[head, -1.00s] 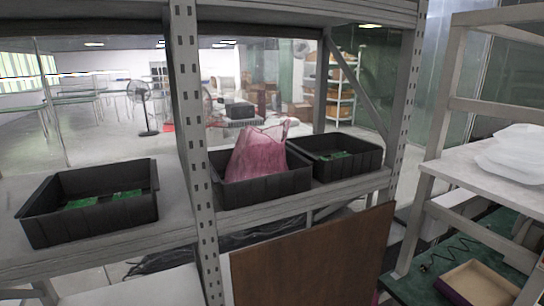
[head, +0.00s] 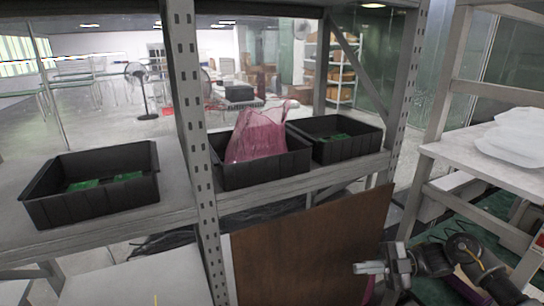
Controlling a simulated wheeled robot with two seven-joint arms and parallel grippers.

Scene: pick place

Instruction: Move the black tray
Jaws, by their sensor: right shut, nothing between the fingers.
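Three black trays stand on the grey metal shelf (head: 120,228). The left tray (head: 95,210) is alone in the left bay, with green boards inside. The middle tray (head: 268,175) holds a pink translucent bag (head: 258,135). The right tray (head: 350,149) stands beside it, with green pieces inside. My right gripper (head: 362,268) is at the lower right, in front of the brown board and below the shelf level. It is shut and empty, apart from every tray. My left gripper is not in view.
A grey upright post (head: 197,150) stands between the left and middle trays. A brown board (head: 300,250) leans below the shelf. At right, a white rack (head: 440,155) holds white plastic packs (head: 515,140). Bare shelf shows between the left tray and the post.

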